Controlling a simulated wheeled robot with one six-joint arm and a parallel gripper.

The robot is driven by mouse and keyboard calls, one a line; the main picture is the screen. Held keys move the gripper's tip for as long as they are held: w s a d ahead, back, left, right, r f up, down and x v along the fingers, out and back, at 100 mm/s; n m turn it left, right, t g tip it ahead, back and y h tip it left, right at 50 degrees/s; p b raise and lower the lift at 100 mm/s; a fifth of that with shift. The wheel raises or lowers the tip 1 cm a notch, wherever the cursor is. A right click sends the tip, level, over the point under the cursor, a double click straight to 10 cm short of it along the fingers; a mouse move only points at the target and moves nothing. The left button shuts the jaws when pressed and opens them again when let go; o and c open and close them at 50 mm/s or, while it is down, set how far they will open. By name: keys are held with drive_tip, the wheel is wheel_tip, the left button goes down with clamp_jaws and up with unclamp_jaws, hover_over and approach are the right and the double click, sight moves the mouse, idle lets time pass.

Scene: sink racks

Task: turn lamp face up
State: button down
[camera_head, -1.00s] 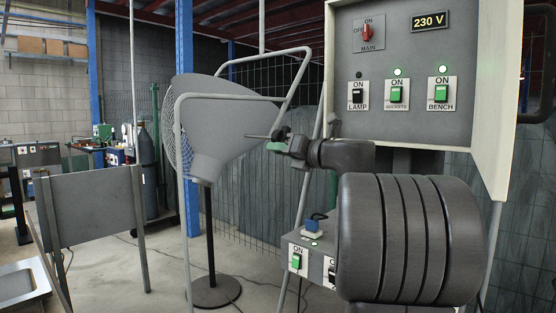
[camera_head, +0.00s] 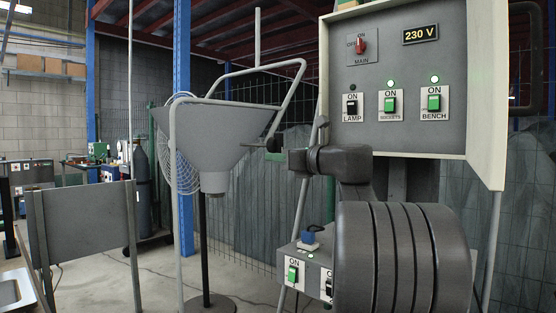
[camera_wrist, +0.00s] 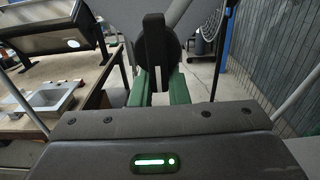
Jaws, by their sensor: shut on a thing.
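The lamp is a grey cone-shaped shade (camera_head: 210,140) hung in a grey tube yoke (camera_head: 172,150). In the head view its wide rim is on top and its narrow end points down, so it opens upward, close to level. My gripper (camera_head: 274,153) is at the right side of the yoke, shut on the lamp's dark knob (camera_head: 272,144). In the wrist view the green fingers of my gripper (camera_wrist: 158,82) close around the knob's black flat bar (camera_wrist: 154,45), with a round dark disc behind it. The inside of the shade is hidden.
A switch panel (camera_head: 400,65) marked 230 V stands at the right; its LAMP switch (camera_head: 351,107) is dark, two others are green. A lower switch box (camera_head: 305,265) sits below. A fan (camera_head: 182,145) on a stand is behind the lamp. A grey board (camera_head: 85,225) stands left.

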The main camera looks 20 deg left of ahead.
drive_tip(key=c, duration=1.4)
unclamp_jaws()
drive_tip(key=p+v, duration=0.1)
drive_tip(key=v, duration=1.2)
drive_tip(key=shift+d, duration=0.4)
drive_tip(key=shift+s, duration=0.1)
drive_tip(key=b+x, duration=0.1)
drive_tip(key=x, duration=1.3)
